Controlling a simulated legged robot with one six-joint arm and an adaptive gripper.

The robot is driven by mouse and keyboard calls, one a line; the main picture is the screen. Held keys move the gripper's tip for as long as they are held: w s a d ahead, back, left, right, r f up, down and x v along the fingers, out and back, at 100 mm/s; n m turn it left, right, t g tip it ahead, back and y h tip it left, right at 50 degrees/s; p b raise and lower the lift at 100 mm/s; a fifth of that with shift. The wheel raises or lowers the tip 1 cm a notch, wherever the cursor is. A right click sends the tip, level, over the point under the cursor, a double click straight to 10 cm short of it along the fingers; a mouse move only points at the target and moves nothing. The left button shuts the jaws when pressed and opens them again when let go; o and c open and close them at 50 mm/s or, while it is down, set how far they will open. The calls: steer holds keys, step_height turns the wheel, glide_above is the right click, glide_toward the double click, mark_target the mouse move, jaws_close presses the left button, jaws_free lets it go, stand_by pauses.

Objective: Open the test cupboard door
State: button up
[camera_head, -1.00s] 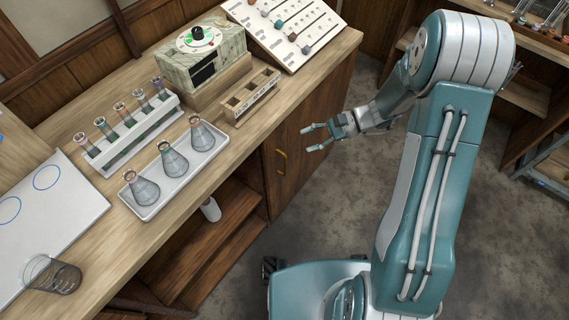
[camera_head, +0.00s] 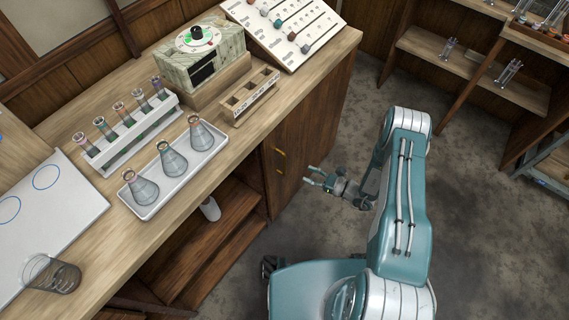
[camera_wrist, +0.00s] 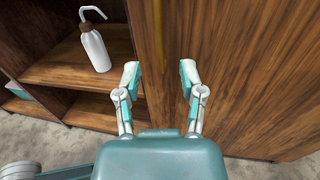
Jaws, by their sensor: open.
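The cupboard door (camera_head: 300,150) is a brown wooden panel in the bench front, and it looks shut. Its brass handle (camera_head: 279,154) is an upright bar near the door's left edge. In the wrist view the handle (camera_wrist: 158,30) runs down from the top edge, in line with the gap between my fingers. My gripper (camera_head: 309,174) is open and empty, to the right of the handle in the head view with a gap between them. In the wrist view both fingers of my gripper (camera_wrist: 160,74) are spread before the door (camera_wrist: 235,75).
Left of the door are open shelves (camera_wrist: 85,72) with a white wash bottle (camera_wrist: 95,46). The bench top holds a flask tray (camera_head: 151,209), a tube rack (camera_head: 135,140) and a control box (camera_head: 201,58). Grey floor (camera_head: 480,200) is clear at the right.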

mark_target(285, 173)
steer(key=x, duration=0.9)
steer(key=shift+w+a, duration=0.15)
steer(key=shift+a, duration=0.25)
jaws_close()
